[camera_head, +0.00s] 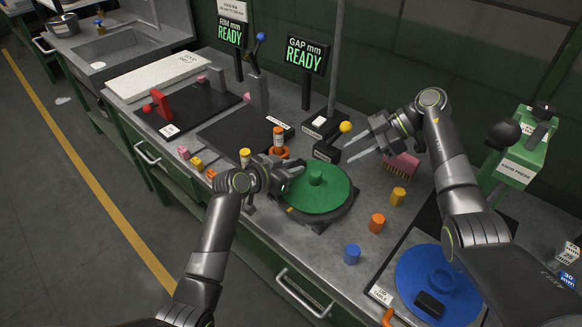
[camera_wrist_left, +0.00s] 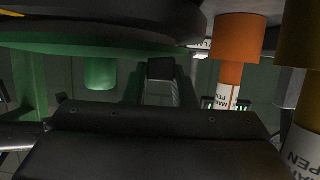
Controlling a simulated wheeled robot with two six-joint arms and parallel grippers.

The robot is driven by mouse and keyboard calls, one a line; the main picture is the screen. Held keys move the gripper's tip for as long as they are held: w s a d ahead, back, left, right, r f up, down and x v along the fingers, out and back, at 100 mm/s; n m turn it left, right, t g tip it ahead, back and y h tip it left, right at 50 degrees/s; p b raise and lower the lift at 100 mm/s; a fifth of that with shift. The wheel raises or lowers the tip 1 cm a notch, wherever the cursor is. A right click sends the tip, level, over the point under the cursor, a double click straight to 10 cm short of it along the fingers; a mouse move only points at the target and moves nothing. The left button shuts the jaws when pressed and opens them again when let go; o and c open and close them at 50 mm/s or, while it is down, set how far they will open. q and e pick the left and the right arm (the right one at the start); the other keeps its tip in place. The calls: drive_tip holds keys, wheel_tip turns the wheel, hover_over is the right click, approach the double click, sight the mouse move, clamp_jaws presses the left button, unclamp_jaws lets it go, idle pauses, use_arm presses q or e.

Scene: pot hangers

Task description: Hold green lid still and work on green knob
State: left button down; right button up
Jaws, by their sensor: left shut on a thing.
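The green lid (camera_head: 322,196) lies flat on a dark round stand (camera_head: 318,223) on the bench. Its green knob (camera_head: 316,177) stands upright at the centre; it also shows in the left wrist view (camera_wrist_left: 100,73), which looks upside down. My left gripper (camera_head: 286,174) is at the lid's left rim, low beside it, and is shut on the lid; the fingertip contact is partly hidden. My right gripper (camera_head: 354,147) is open and empty, in the air beyond the lid to the upper right, apart from lid and knob.
Orange (camera_head: 377,223), yellow (camera_head: 398,196) and blue (camera_head: 352,254) knobs stand right of the lid. A blue lid (camera_head: 440,270) lies at the front right. A yellow-tipped lever (camera_head: 345,128) is close to my right gripper. A green press (camera_head: 520,160) stands far right. Marker pens (camera_head: 278,140) stand behind my left gripper.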

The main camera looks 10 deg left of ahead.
idle(0.3)
use_arm(q)
drive_tip(key=c, duration=1.1)
unclamp_jaws()
drive_tip(key=shift+s+a, duration=0.1)
